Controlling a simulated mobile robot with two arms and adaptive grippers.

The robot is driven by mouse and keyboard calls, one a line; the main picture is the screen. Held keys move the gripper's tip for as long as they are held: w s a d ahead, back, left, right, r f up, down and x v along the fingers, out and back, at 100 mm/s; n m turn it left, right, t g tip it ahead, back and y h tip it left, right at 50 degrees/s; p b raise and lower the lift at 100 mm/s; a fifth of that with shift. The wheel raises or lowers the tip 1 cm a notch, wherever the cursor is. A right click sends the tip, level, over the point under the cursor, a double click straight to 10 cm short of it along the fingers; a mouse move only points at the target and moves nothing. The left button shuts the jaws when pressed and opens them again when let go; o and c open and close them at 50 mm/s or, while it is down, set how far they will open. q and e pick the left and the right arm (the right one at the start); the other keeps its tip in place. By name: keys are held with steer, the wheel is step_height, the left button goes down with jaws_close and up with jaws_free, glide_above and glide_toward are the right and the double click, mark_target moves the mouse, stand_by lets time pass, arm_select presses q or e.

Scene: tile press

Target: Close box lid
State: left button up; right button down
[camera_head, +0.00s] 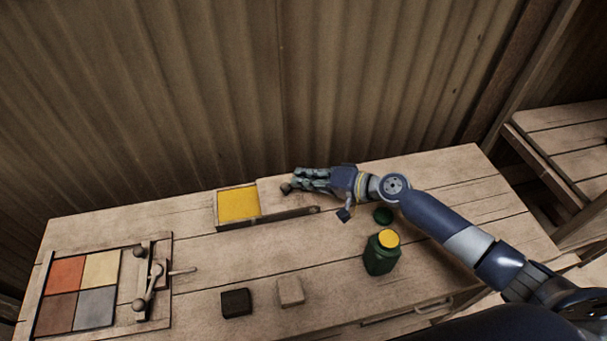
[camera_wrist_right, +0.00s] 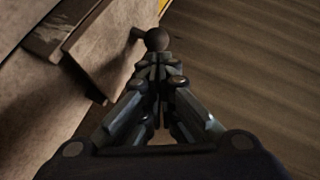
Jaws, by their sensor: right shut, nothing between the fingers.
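The wooden box (camera_head: 217,212) stands near the back edge of the table. Its left part is open and shows a yellow filling (camera_head: 238,204). The light wooden lid (camera_head: 272,201) lies to the right of the opening, and also shows in the right wrist view (camera_wrist_right: 115,60). A dark round knob (camera_head: 286,188) is by the lid's back side; it also shows in the wrist view (camera_wrist_right: 157,40). My right gripper (camera_head: 295,181) is shut and empty, its fingertips (camera_wrist_right: 160,62) right at the knob; whether they touch cannot be told. My left gripper is out of view.
A black block (camera_head: 236,303) and a beige block (camera_head: 290,292) lie in front. A tile press (camera_head: 150,280) with coloured tiles is at left. A corrugated wall (camera_head: 230,90) stands behind.

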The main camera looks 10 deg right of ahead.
steer(key=a+p, duration=0.3)
steer(key=a, duration=0.9)
steer(key=shift+p, duration=0.4)
steer(key=shift+a, duration=0.45)
steer(key=shift+r, duration=0.1)
